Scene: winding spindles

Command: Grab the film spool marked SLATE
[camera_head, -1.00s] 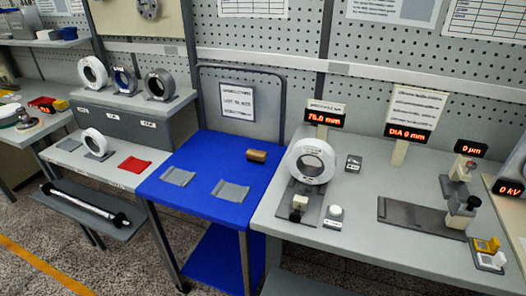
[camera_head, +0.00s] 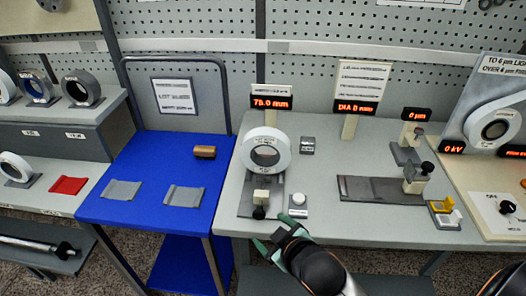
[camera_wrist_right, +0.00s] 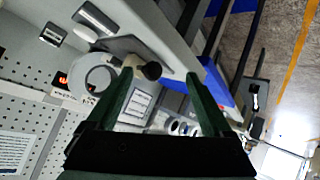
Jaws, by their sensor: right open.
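No marking that reads SLATE can be made out on any spool. A white spool (camera_head: 267,151) stands upright in a holder on the grey bench, its print too small to read; it also shows in the right wrist view (camera_wrist_right: 94,79). On the left shelf stand a grey spool (camera_head: 82,88), a blue-cored spool (camera_head: 37,88) and a partly cut-off white one (camera_head: 6,87). Another white spool (camera_head: 16,168) sits on a pad below. My right gripper (camera_head: 274,237), green-fingered, is open and empty at the bench's front edge, below the holder. My left gripper is out of view.
A blue cart (camera_head: 150,208) with two grey pads and a brown roll (camera_head: 204,152) stands left of the bench. A white-topped button (camera_head: 298,199) sits beside the holder. A gauge fixture (camera_head: 370,188) and a yellow-and-white part (camera_head: 444,213) lie to the right.

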